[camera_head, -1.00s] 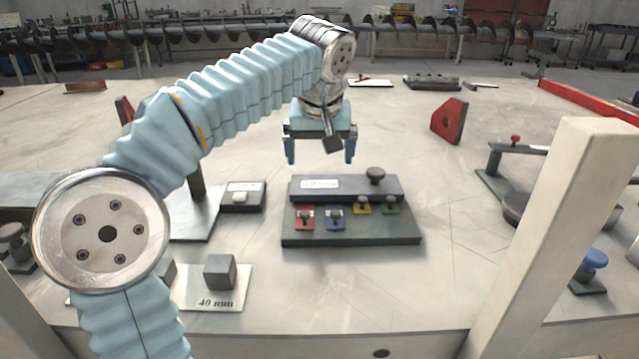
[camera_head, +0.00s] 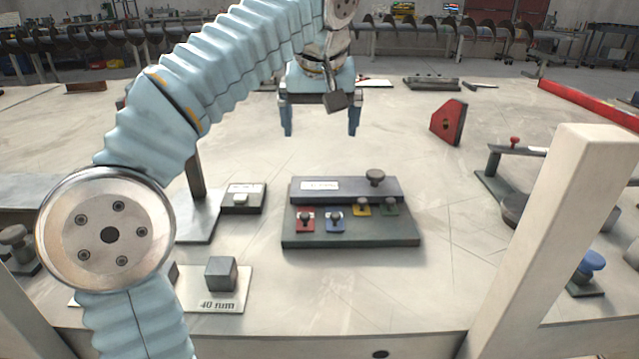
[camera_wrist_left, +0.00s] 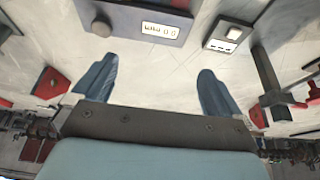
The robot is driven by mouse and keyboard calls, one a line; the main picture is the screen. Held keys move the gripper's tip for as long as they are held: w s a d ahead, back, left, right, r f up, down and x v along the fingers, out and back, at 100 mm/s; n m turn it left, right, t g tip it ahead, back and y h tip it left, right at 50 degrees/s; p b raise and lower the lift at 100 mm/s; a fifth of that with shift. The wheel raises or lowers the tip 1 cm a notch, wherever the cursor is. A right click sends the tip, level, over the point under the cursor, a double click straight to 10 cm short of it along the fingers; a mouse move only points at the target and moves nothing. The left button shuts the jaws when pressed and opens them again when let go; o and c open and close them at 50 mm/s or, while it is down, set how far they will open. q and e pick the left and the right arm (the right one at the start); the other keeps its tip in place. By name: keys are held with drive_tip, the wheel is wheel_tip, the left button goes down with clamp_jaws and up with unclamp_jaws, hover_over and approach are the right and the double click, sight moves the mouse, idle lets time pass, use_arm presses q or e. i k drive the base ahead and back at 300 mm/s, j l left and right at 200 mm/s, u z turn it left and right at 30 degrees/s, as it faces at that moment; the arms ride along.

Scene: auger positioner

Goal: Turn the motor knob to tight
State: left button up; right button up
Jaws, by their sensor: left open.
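The dark control box (camera_head: 298,232) sits in the middle of the table. A round grey knob (camera_head: 375,177) stands on its raised back part, right of a white label (camera_head: 320,185). This knob also shows in the left wrist view (camera_wrist_left: 101,26). Small knobs on red, blue, yellow and green plates line the front. I cannot read which knob is the motor knob. My left gripper (camera_head: 320,131) is open and empty, pointing down above and behind the box, touching nothing. Its two blue fingers show apart in the left wrist view (camera_wrist_left: 157,75). My right gripper is not in view.
A small dark box with a white button (camera_head: 240,198) sits left of the control box. A grey cube (camera_head: 221,274) stands on a 40 mm plate. A red angled block (camera_head: 449,122) and a blue knob (camera_head: 593,261) are to the right. Table in front of the box is clear.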

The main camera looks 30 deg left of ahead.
sight(375, 176)
drive_tip(key=k, duration=1.5)
